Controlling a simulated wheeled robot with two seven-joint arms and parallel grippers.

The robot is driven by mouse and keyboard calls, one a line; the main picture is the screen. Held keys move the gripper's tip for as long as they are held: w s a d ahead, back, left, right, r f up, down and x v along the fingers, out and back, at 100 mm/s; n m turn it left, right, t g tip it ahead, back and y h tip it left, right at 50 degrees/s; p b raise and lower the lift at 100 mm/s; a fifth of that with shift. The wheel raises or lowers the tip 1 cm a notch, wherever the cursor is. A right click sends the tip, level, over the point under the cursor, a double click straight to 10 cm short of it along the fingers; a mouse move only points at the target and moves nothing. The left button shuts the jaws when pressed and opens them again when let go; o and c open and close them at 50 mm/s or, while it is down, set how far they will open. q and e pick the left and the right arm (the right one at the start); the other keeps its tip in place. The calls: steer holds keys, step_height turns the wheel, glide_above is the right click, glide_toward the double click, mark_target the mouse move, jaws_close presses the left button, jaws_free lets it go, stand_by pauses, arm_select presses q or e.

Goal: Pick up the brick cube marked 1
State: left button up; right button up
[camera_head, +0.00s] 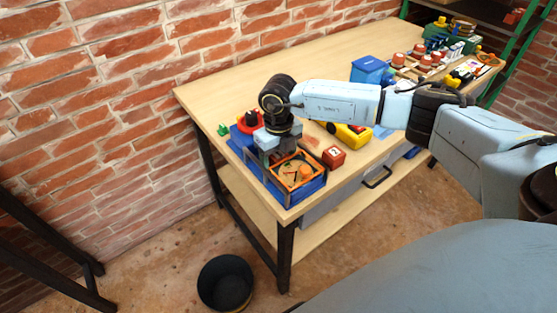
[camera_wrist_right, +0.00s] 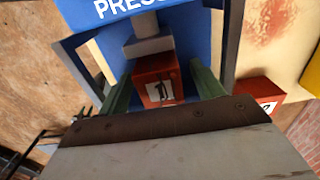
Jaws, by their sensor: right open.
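A red brick cube (camera_wrist_right: 154,82) with a white label sits in the blue press (camera_wrist_right: 186,45), below a grey block. The dark figure on its label is partly covered, and I cannot read it surely. My right gripper (camera_wrist_right: 160,88) is open, with one finger at each side of this cube; I cannot tell if they touch it. In the head view my right gripper (camera_head: 270,151) is over the blue press at the table's near left corner, hiding the cube there. A second red cube (camera_wrist_right: 260,98) lies right of the press; it also shows in the head view (camera_head: 333,157). My left gripper is not in view.
An orange-rimmed box (camera_head: 299,170) stands at the table's (camera_head: 225,92) near corner. A yellow toy-like object (camera_head: 348,136) and a blue box (camera_head: 370,70) lie farther right. A brick wall runs behind. A black bucket (camera_head: 225,284) stands on the floor.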

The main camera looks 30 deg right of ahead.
steer(key=c, duration=1.2)
steer(key=shift+o, duration=0.2)
steer(key=shift+r, duration=0.15)
